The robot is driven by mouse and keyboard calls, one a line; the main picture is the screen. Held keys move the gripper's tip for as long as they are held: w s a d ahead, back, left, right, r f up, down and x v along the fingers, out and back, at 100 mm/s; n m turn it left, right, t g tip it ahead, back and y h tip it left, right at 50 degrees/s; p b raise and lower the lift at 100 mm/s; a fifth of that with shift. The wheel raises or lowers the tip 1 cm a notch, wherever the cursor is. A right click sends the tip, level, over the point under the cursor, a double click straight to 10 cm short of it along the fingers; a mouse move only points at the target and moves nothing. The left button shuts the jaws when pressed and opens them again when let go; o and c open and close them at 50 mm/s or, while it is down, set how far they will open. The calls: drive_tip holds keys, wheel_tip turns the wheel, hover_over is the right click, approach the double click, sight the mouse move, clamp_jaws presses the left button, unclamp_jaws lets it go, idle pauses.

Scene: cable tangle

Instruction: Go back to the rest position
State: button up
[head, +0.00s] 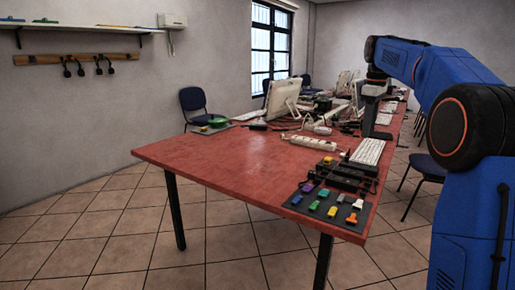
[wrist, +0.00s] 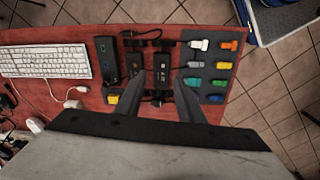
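My blue arm reaches in from the right in the head view and bends down over the table. My gripper (head: 377,128) hangs above the table near the white keyboard (head: 368,151). In the wrist view my gripper (wrist: 158,88) has its two fingers spread apart with nothing between them. Below the fingers lies a black box (wrist: 161,68) with cables, apparently lower down on the table. The keyboard also shows at the left in the wrist view (wrist: 45,62).
The red table (head: 228,159) carries a dark mat (head: 305,205) of several coloured connectors, a white power strip (head: 312,143) and a monitor (head: 284,98) with tangled cables. A blue chair (head: 196,102) stands by the wall. The floor at front left is clear.

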drive_tip(key=s+a+f+m+t, duration=0.1)
drive_tip(key=s+a+f+m, duration=0.1)
drive_tip(key=s, duration=0.6)
drive_tip(key=s+a+f+m, duration=0.1)
drive_tip(key=s+a+f, duration=0.1)
drive_tip(key=s, duration=0.6)
drive_tip(key=s+a+f+m+t, duration=0.1)
drive_tip(key=s+a+m, duration=0.15)
drive_tip(key=s, duration=0.45)
drive_tip(key=s+a+f+m+t, duration=0.1)
drive_tip(key=s+f+m, duration=0.1)
drive_tip(key=s+f, duration=0.8)
drive_tip(key=s+a+f+m+t, duration=0.1)
drive_tip(key=s+a+f+m, duration=0.1)
drive_tip(key=s+f, duration=0.8)
drive_tip(key=shift+s, duration=1.2)
